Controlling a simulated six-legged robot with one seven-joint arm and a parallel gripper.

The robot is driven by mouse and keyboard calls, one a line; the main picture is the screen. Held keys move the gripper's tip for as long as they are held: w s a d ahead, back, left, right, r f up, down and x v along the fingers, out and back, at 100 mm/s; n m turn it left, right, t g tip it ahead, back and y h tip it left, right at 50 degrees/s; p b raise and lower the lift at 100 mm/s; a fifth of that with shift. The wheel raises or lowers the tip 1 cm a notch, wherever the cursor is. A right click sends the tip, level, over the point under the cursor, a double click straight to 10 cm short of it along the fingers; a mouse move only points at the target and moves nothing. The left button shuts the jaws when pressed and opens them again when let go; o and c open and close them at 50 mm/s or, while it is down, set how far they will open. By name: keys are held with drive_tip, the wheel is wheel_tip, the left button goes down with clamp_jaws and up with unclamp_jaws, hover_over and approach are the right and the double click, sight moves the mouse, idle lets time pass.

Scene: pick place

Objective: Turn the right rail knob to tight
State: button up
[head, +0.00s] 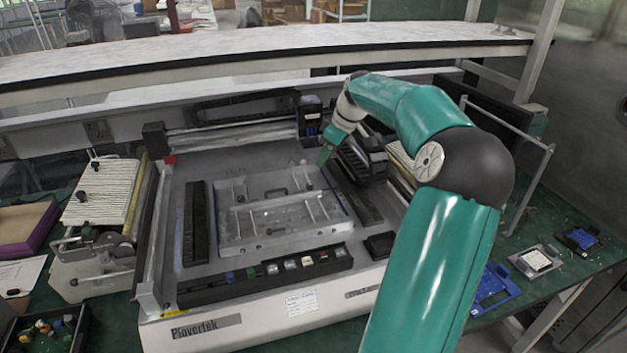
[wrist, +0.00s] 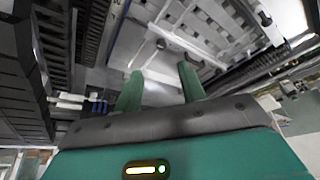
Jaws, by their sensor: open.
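My gripper (head: 325,157) hangs above the far right part of the metal fixture plate (head: 232,238) in the head view. In the wrist view its two green fingers (wrist: 160,82) are apart with nothing between them. A small dark knob (wrist: 160,44) shows beyond the fingertips in the wrist view, on or near the pale rails; whether it is the right rail knob I cannot tell. Another dark knob (wrist: 265,18) shows at the upper right. In the head view a small dark knob (head: 310,185) sits on the fixture's right side. No tight mark is readable.
The fixture lies inside a large grey machine (head: 205,327). A black rail block (head: 362,163) stands close right of my gripper. A row of coloured buttons (head: 290,264) lines the front. A white shelf (head: 250,50) crosses behind.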

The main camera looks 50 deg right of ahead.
sight(310, 184)
drive_tip(key=x, duration=1)
drive_tip(key=shift+w+a+f, duration=0.2)
drive_tip(key=shift+f, duration=0.15)
clamp_jaws()
